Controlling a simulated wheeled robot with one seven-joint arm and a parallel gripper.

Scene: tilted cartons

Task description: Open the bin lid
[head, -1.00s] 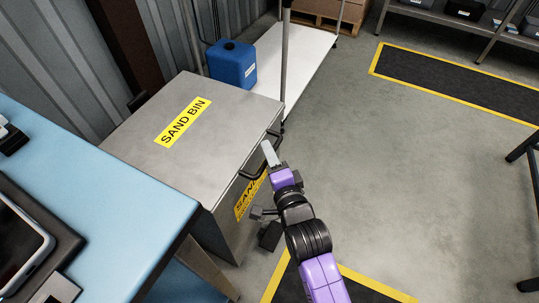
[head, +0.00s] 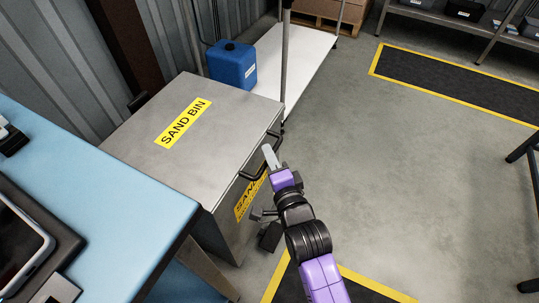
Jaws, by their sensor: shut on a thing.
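The grey metal sand bin (head: 228,225) stands left of centre. Its flat lid (head: 215,135) is down and carries a yellow "SAND BIN" label (head: 184,122). A dark bar handle (head: 252,178) runs along the lid's front right edge. My gripper (head: 267,158), on a purple and black arm, reaches up from below to the handle's middle and is shut on the handle. Only one pale finger shows clearly; the grip point itself is partly hidden.
A blue workbench (head: 110,210) with devices on it stands close at the bin's left. Behind the bin, a blue jerrycan (head: 232,66) stands on a white shelf (head: 300,65) with metal posts. Open concrete floor (head: 400,180) lies to the right.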

